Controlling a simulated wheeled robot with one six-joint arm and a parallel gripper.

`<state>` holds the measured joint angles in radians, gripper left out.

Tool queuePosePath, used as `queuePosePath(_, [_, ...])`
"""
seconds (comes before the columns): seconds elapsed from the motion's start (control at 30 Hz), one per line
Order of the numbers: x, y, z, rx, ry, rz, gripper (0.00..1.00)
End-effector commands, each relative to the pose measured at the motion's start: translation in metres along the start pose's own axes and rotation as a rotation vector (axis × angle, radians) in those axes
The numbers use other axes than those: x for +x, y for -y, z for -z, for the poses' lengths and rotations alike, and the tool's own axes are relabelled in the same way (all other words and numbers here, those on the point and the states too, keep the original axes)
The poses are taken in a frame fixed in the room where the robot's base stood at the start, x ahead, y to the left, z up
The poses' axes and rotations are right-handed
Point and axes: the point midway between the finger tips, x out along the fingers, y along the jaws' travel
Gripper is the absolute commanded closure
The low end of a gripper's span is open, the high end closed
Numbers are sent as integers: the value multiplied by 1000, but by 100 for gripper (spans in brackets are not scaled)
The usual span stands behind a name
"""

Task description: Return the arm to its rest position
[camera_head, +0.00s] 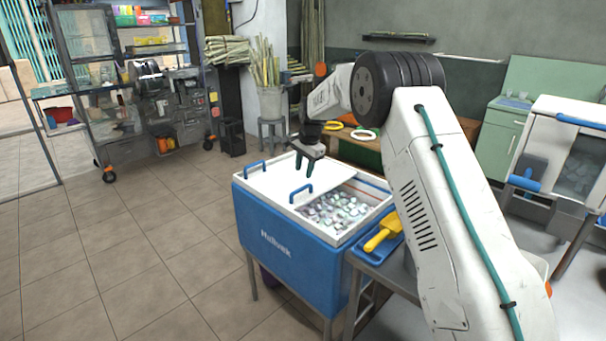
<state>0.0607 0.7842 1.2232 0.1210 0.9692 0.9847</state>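My gripper (308,168) hangs at the end of my white arm, fingers pointing down, above the blue ice chest (290,245). Its two dark fingers are spread apart with nothing visible between them. The chest's white lid (275,183) with two blue handles covers the left part of the top. The right part is uncovered and shows ice cubes (335,209). From this view I cannot tell how high the fingertips are above the lid.
A yellow scoop (382,235) lies on a blue tray on a small table right of the chest. A wheeled metal cart (130,110) stands at the back left. A bucket of cane (270,100) stands on a stool behind. The tiled floor at left is clear.

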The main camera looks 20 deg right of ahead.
Motion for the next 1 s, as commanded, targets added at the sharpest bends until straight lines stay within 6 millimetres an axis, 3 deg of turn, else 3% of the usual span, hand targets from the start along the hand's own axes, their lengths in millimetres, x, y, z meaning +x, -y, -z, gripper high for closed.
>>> queuePosePath(0.37, [0,0,0,-5,0,0,64])
queuePosePath(0.5, [1,-3,-1,-80,7,-12,64])
queuePosePath(0.6, [19,-28,-12,-175,46,-75,64])
queuePosePath(0.67, [19,-50,-23,-246,75,-117,64])
queuePosePath(0.87, [-24,-106,-60,-446,135,-184,64])
queuePosePath(1.0, [-66,-148,-89,-570,165,-209,64])
